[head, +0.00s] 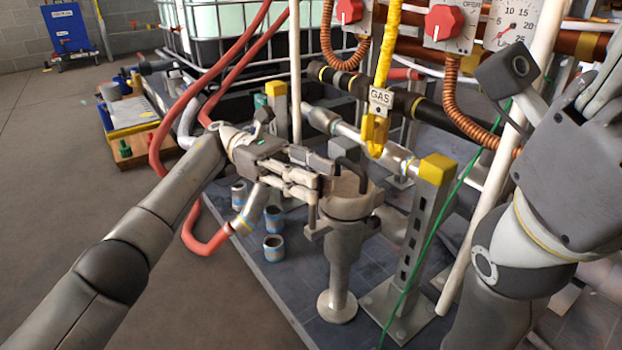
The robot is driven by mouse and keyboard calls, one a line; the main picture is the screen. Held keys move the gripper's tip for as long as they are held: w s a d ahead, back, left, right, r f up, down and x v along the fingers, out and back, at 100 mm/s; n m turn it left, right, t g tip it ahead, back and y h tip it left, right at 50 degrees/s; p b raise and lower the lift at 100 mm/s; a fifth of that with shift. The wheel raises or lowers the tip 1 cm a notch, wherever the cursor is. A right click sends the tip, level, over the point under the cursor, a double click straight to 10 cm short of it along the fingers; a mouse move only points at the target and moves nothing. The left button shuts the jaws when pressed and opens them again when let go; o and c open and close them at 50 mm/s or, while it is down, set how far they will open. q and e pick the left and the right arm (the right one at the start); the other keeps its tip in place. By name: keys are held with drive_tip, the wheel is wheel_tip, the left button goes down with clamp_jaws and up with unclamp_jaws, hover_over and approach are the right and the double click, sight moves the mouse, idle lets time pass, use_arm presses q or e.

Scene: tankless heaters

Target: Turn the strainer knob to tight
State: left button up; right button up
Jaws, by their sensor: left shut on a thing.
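The strainer (343,255) is a grey upright body with a round foot and a pale cap on top. Its dark bent knob handle (352,168) rises over the cap. My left gripper (326,183) reaches in from the left, its fingers shut on the strainer knob at the near left side. The fingers hide part of the knob and cap, and I cannot read any tight mark. My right gripper (602,98) is at the upper right edge, away from the strainer and partly cut off; its opening is not clear.
A yellow gas valve handle (376,135) hangs just above the strainer. A grey post with a yellow top (437,168) stands to its right, with a green cable beside it. Red hoses (190,110) run behind my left arm. The floor at left is clear.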

use_arm(q)
drive_tip(key=o, duration=1)
wheel_tip(320, 180, up, 10)
idle(0.3)
